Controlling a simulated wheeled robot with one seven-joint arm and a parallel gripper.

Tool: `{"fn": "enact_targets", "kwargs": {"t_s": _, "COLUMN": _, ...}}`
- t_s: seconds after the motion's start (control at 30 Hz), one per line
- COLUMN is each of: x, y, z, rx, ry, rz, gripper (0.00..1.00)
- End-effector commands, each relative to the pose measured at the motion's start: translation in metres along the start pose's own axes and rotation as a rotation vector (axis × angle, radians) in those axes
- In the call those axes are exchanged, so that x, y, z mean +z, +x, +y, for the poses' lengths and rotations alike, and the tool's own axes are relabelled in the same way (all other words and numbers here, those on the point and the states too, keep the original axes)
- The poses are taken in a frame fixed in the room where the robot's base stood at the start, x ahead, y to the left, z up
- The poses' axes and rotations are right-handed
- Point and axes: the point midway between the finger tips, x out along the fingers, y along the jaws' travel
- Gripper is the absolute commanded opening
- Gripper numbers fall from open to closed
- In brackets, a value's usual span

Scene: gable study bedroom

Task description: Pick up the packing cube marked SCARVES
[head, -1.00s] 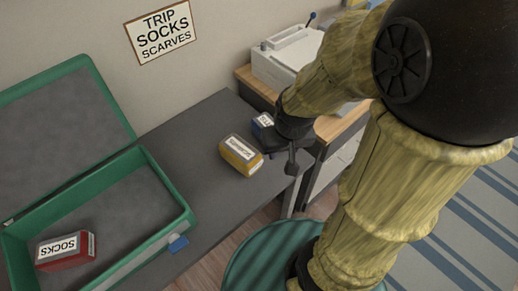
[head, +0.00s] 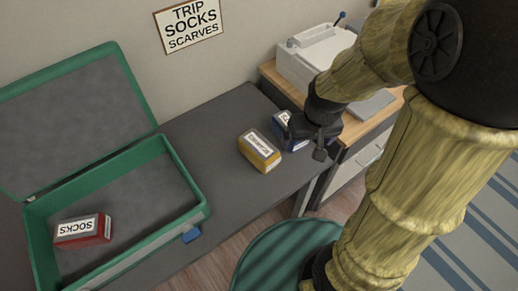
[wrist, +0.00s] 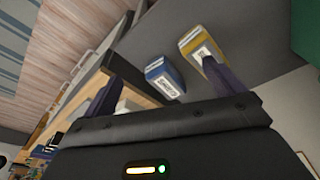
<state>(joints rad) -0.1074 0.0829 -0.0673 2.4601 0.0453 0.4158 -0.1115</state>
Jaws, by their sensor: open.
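A yellow packing cube (head: 260,152) lies on the dark grey desk (head: 217,128), its white label too small to read surely. A blue packing cube (head: 286,128) lies just right of it, partly hidden by my gripper; its label is unclear too. I cannot tell which one is marked SCARVES. My gripper (head: 307,140) is open and empty, above the desk's right end beside the blue cube. In the wrist view the blue cube (wrist: 164,78) shows between the fingers, farther off, and the yellow cube (wrist: 198,46) is beyond the right finger.
A green open suitcase (head: 192,190) at left holds a red cube marked SOCKS (head: 84,231). A wall sign (head: 188,25) reads TRIP SOCKS SCARVES. A wooden-topped cabinet (head: 350,128) with a white machine (head: 314,55) stands right of the desk. A round green thing (head: 270,250) is below.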

Motion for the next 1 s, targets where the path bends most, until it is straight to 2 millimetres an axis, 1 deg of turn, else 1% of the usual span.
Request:
{"fn": "enact_targets", "kwargs": {"t_s": 0.03, "x": -0.015, "y": -0.004, "z": -0.009, "rx": -0.009, "ry": -0.054, "rz": -0.021, "gripper": 0.94}}
{"fn": "enact_targets", "kwargs": {"t_s": 0.17, "x": -0.051, "y": -0.004, "z": -0.035, "rx": -0.03, "ry": -0.218, "rz": -0.083, "gripper": 0.94}}
{"fn": "enact_targets", "kwargs": {"t_s": 0.2, "x": -0.061, "y": -0.003, "z": -0.045, "rx": -0.035, "ry": -0.274, "rz": -0.102, "gripper": 0.94}}
{"fn": "enact_targets", "kwargs": {"t_s": 0.3, "x": -0.084, "y": -0.001, "z": -0.069, "rx": -0.044, "ry": -0.405, "rz": -0.139, "gripper": 0.94}}
{"fn": "enact_targets", "kwargs": {"t_s": 0.4, "x": -0.099, "y": 0.002, "z": -0.089, "rx": -0.049, "ry": -0.506, "rz": -0.165, "gripper": 0.94}}
{"fn": "enact_targets", "kwargs": {"t_s": 0.5, "x": -0.106, "y": 0.003, "z": -0.1, "rx": -0.052, "ry": -0.562, "rz": -0.176, "gripper": 0.94}}
{"fn": "enact_targets", "kwargs": {"t_s": 0.57, "x": -0.108, "y": 0.004, "z": -0.102, "rx": -0.052, "ry": -0.576, "rz": -0.179, "gripper": 0.94}}
{"fn": "enact_targets", "kwargs": {"t_s": 0.87, "x": -0.107, "y": 0.006, "z": -0.102, "rx": -0.053, "ry": -0.576, "rz": -0.179, "gripper": 0.94}}
{"fn": "enact_targets", "kwargs": {"t_s": 1.0, "x": -0.105, "y": 0.017, "z": -0.102, "rx": -0.054, "ry": -0.575, "rz": -0.182, "gripper": 0.94}}
